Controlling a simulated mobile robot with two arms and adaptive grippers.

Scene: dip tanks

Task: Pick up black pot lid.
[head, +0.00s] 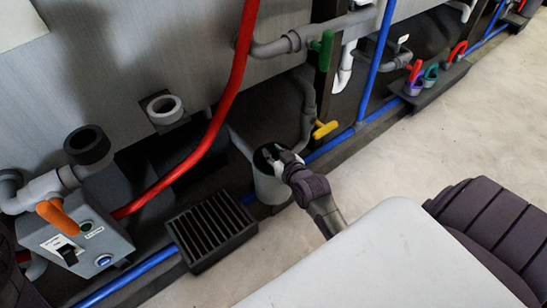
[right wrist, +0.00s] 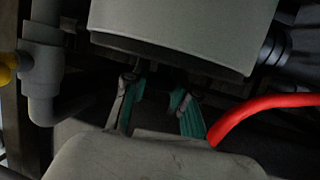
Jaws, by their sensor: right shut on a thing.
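The black pot lid (head: 262,157) is on top of a grey cylindrical pot (head: 268,186) in the middle of the head view. My right gripper (head: 277,158) reaches down to it from the lower right and is shut on the lid, hiding part of it. In the right wrist view the gripper's fingers with green pads (right wrist: 158,84) meet the dark edge by the pot (right wrist: 180,25). The exact grip point is too dark to make out. I cannot see a gap between lid and pot. My left gripper is not in view.
A black slatted box (head: 212,233) stands left of the pot. A red hose (head: 232,88) and a blue pipe (head: 368,70) run near it. A yellow-handled valve (head: 325,129) is behind to the right. A grey switch box (head: 80,240) is at left. The floor at right is clear.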

